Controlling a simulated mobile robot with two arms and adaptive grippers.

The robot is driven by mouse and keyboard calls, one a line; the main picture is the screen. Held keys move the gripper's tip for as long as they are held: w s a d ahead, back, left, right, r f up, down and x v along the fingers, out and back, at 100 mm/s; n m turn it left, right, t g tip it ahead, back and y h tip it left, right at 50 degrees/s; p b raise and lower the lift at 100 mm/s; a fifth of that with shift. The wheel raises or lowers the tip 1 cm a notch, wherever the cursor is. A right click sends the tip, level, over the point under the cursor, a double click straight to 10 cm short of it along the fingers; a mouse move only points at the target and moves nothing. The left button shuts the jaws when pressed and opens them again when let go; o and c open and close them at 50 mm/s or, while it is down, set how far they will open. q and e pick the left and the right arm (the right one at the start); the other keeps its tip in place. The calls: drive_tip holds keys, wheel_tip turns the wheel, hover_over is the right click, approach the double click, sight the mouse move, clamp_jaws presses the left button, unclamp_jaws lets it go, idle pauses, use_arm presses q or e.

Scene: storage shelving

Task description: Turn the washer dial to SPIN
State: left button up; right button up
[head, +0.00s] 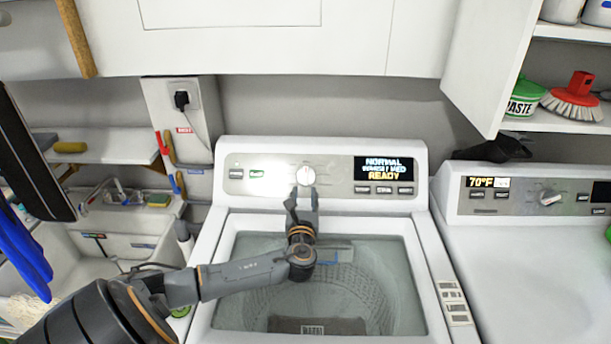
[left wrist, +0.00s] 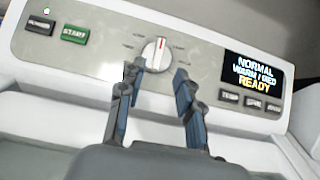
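The washer (head: 321,210) stands in the middle of the head view, with a white control panel at its back. Its round white dial (head: 306,175) is on the panel, and it also shows in the left wrist view (left wrist: 156,54) with a red mark pointing up. The washer display (head: 383,169) reads NORMAL, WARM / MED, READY. My left gripper (head: 302,195) is just in front of the dial, and in the left wrist view (left wrist: 157,80) its fingers are apart and empty, below the dial. The dial's small labels are too blurred to read. My right gripper is not in view.
A START button (left wrist: 75,34) is left of the dial. A second machine (head: 530,240) stands at right, its display reading 70°F. An open cabinet (head: 560,120) holds a red brush (head: 575,92). A sink (head: 110,225) is at left.

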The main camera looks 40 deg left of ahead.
sight(306, 172)
use_arm(q)
drive_tip(key=x, duration=0.5)
drive_tip(key=shift+r+p, duration=0.25)
drive_tip(key=shift+p, duration=0.1)
drive_tip(key=x, duration=0.3)
drive_tip(key=shift+w+a+f, duration=0.1)
drive_tip(key=shift+a+f, duration=0.05)
drive_tip(key=shift+w+a, duration=0.25)
drive_tip(key=shift+w, duration=0.05)
clamp_jaws()
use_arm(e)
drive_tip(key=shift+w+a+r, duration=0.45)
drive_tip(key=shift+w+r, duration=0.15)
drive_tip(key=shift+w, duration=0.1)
